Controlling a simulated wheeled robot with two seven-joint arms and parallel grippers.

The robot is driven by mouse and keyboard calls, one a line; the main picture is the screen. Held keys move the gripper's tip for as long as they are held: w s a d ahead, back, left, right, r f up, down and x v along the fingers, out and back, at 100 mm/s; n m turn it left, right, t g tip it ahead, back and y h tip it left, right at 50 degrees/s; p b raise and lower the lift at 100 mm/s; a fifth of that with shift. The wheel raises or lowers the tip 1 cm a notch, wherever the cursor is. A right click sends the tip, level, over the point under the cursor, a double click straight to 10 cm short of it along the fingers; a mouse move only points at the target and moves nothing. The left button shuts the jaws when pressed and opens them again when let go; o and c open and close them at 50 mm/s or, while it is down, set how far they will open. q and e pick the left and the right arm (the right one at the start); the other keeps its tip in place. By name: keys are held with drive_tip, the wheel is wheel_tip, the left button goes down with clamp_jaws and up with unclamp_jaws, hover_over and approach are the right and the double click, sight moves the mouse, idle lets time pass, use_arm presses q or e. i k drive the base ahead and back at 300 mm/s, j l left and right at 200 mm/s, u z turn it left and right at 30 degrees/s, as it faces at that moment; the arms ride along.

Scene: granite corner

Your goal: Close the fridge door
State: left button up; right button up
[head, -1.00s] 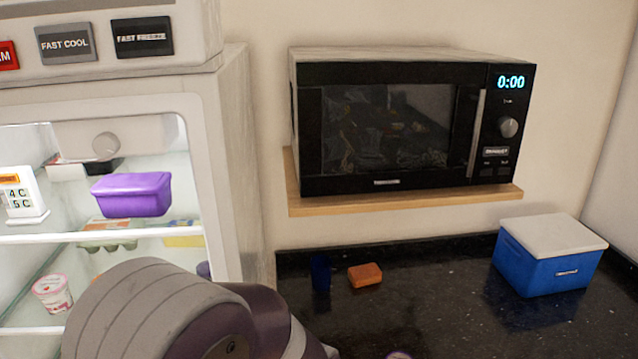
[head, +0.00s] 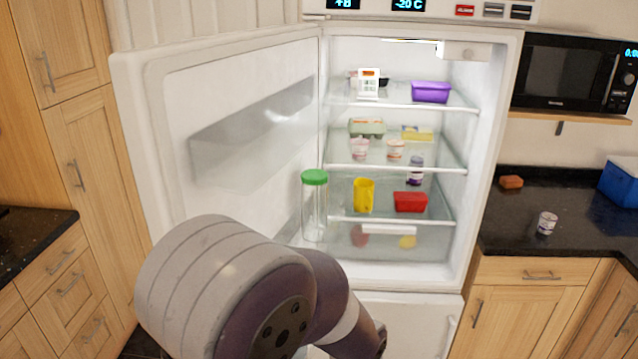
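The fridge (head: 480,200) stands in the middle of the head view with its compartment lit and uncovered. Its door (head: 155,140) is wide open, hinged at the compartment's left side and swung out to the left. My arm crosses the lower middle of the view, in front of the door's lower part and the fridge's lower left. Neither gripper shows, so whether they hold anything cannot be seen. The door's lower edge is hidden behind my arm.
A jar with a green lid (head: 314,210) stands near the opening's left side. Shelves hold a purple tub (head: 431,92), a yellow cup (head: 363,195) and a red tub (head: 410,202). Wooden cabinets (head: 75,140) stand left of the door. A black counter (head: 510,235) lies right.

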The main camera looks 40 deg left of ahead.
sight(229, 125)
drive_tip(key=k+j, duration=0.15)
drive_tip(key=j, duration=0.25)
drive_tip(key=k+j, duration=0.15)
drive_tip(key=j, duration=0.2)
drive_tip(key=k+j, duration=0.1)
drive_tip(key=j, duration=0.3)
drive_tip(key=k+j, duration=0.15)
drive_tip(key=j, duration=0.2)
drive_tip(key=k+j, duration=0.15)
drive_tip(key=j, duration=0.25)
drive_tip(key=k+j, duration=0.15)
drive_tip(key=j, duration=0.25)
drive_tip(key=l+u, duration=0.05)
